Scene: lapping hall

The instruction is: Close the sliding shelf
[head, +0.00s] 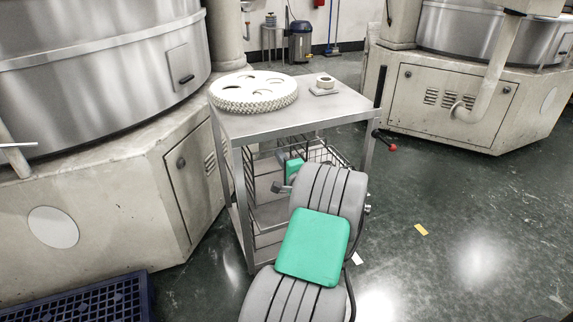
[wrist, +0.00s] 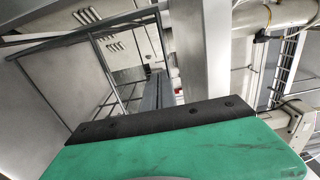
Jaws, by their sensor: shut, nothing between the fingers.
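The steel cart (head: 335,105) stands in the middle of the head view. Under its top is a wire-sided shelf (head: 328,155), which looks to be the sliding shelf. It is partly hidden behind my arm, so how far it is out cannot be told exactly. My gripper (head: 277,187) is shut and empty, small in the head view, at the cart's open front below the top. Whether it touches the shelf cannot be told. In the wrist view, the green hand fills the foreground, with metal frame bars and pale panels beyond it.
A white perforated disc (head: 254,91) and a small roll (head: 325,82) lie on the cart's top. Large machines stand left (head: 95,185) and right (head: 460,105). A blue crate (head: 85,300) is on the floor at lower left. The floor right of the cart is mostly clear.

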